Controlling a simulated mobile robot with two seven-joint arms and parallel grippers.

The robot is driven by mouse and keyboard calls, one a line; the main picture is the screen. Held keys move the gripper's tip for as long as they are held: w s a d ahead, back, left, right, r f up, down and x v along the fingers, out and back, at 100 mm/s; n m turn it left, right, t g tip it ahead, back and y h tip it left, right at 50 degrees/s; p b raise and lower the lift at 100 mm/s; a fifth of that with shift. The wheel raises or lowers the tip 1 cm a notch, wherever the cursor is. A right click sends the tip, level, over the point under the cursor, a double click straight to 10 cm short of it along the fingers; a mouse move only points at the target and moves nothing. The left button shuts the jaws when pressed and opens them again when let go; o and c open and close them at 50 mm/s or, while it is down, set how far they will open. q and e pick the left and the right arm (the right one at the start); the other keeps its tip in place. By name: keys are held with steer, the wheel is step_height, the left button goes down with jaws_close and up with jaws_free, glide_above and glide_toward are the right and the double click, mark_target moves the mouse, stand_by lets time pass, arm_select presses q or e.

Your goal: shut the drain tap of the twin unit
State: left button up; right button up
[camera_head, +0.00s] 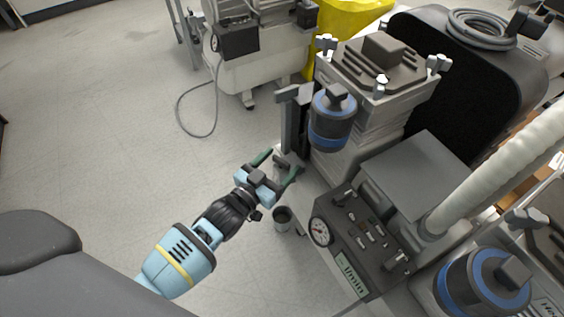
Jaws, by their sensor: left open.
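The twin unit (375,130) stands at the right, with a finned grey head at the top and a second head partly cut off at the lower right. My left gripper (281,165) is open beside the unit's near left side, its two green fingers pointing toward the unit's base. A small grey part shows between and just beyond the fingertips; I cannot tell whether it is the drain tap, nor its handle position. I cannot tell whether the fingers touch anything. My right gripper is out of view.
The unit's control panel (362,241) with a round gauge and a blue-banded canister (332,118) flank the gripper. A small grey cup (283,219) is below it. Another compressor (258,62) with a trailing cable stands behind. Floor (110,130) at left is clear.

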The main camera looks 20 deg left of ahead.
arm_select(q)
steer(key=shift+w+d, duration=0.15)
steer(key=shift+w, duration=0.35)
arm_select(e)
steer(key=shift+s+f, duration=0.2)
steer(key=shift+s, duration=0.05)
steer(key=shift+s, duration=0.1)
arm_select(q)
steer(key=c, duration=1)
steer(key=shift+w+r+m+g+h, duration=0.15)
steer(key=shift+m+g+h, duration=0.15)
steer(key=shift+m+h, duration=0.3)
steer(key=m+g+h, duration=0.1)
steer(key=h, duration=0.1)
steer(key=shift+h, duration=0.3)
steer(key=shift+m+g+h+b, duration=0.75)
steer(key=shift+m+g+h, duration=0.05)
steer(key=shift+m+h, duration=0.3)
steer(key=shift+d, duration=0.1)
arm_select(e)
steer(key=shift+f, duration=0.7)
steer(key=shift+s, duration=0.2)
